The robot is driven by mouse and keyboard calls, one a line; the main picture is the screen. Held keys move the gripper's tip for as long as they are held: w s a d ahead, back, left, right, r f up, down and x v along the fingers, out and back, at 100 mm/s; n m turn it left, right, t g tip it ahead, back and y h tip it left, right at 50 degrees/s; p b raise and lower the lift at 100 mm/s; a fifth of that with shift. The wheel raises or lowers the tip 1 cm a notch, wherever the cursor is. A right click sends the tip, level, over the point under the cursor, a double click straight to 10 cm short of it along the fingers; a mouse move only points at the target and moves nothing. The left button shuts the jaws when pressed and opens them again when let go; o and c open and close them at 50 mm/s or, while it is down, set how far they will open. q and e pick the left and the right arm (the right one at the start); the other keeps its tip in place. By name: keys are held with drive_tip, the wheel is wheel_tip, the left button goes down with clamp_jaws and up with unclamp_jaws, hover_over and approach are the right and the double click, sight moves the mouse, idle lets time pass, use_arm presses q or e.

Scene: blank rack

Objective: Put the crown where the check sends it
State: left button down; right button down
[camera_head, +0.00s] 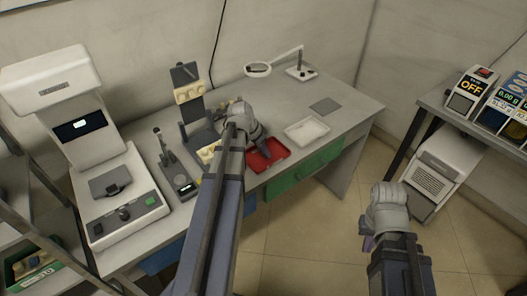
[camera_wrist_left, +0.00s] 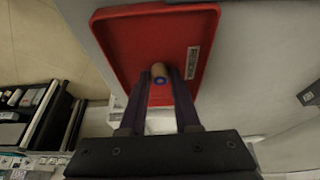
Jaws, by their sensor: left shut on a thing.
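My left gripper (camera_head: 264,152) is over the red tray (camera_head: 277,155) on the desk. In the left wrist view its two dark fingers (camera_wrist_left: 168,85) are shut on a small tan piece with a blue centre, which looks like the crown (camera_wrist_left: 159,74). The crown is above the floor of the red tray (camera_wrist_left: 120,50); whether it touches the floor is unclear. The tray's label (camera_wrist_left: 193,62) is too small to read surely. In the head view the crown is hidden by my gripper. My right gripper (camera_head: 368,242) hangs over the floor, with its fingers mostly hidden.
A white tray (camera_head: 307,141) and a grey mat (camera_head: 325,105) lie right of the red tray. A stand with tan models (camera_head: 188,93), a small gauge (camera_head: 182,182) and a large white machine (camera_head: 120,200) stand left. A magnifier (camera_head: 258,70) is behind. A second table (camera_head: 447,100) stands right.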

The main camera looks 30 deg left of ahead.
use_arm(q)
drive_tip(key=shift+f, duration=0.25)
drive_tip(key=c, duration=0.6)
unclamp_jaws()
drive_tip(key=shift+r, duration=0.1)
drive_tip(key=shift+p+v, duration=0.7)
drive_tip(key=shift+v, duration=0.05)
drive_tip(key=p+v, duration=0.9)
drive_tip(key=v, duration=0.1)
drive_tip(key=shift+s+r+p, duration=0.15)
drive_tip(key=shift+r+p, duration=0.2)
drive_tip(key=shift+p, duration=0.05)
